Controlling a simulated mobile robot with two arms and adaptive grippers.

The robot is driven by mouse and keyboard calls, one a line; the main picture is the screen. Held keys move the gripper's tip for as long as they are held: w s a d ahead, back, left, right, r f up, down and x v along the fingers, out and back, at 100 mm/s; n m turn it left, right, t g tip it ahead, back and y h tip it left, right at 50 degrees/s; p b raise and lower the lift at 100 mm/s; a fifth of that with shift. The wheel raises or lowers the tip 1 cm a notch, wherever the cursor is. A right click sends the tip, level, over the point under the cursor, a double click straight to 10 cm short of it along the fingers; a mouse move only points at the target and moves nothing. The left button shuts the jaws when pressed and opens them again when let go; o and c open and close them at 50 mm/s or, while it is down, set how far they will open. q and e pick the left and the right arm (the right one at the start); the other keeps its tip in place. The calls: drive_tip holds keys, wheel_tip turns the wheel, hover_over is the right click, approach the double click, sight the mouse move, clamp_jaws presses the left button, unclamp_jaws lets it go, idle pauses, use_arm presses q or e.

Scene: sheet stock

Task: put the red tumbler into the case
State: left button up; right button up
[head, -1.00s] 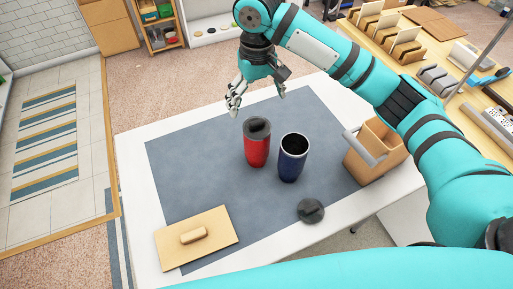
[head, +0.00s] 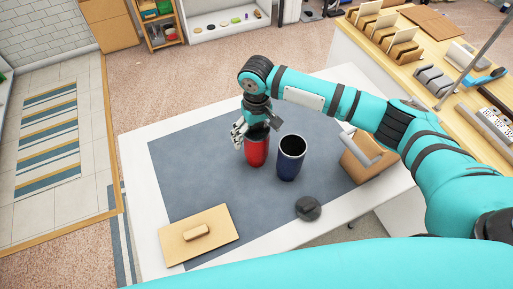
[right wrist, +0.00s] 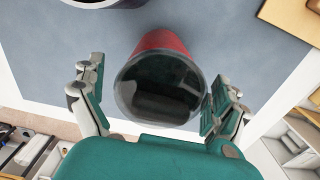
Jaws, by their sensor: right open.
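The red tumbler (head: 257,154) stands upright on the blue-grey mat, its dark lid partly hidden by my gripper in the head view. In the right wrist view, the tumbler (right wrist: 162,42) lies between the two spread fingers. My right gripper (head: 254,136) is open at the tumbler's top, coming down from above; its fingers (right wrist: 158,80) are on either side of the lid, and I cannot tell whether the right-hand one touches. The tan case (head: 362,164) with a grey handle stands at the mat's right edge. My left gripper is not in view.
A dark blue open tumbler (head: 291,160) stands close to the right of the red one. A loose dark lid (head: 308,208) lies on the mat's front edge. A wooden board (head: 190,236) with a grip lies front left. The mat's left part (head: 190,165) is clear.

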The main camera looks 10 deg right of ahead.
drive_tip(key=c, duration=1.8)
drive_tip(key=shift+o, duration=0.2)
drive_tip(key=shift+r, duration=0.1)
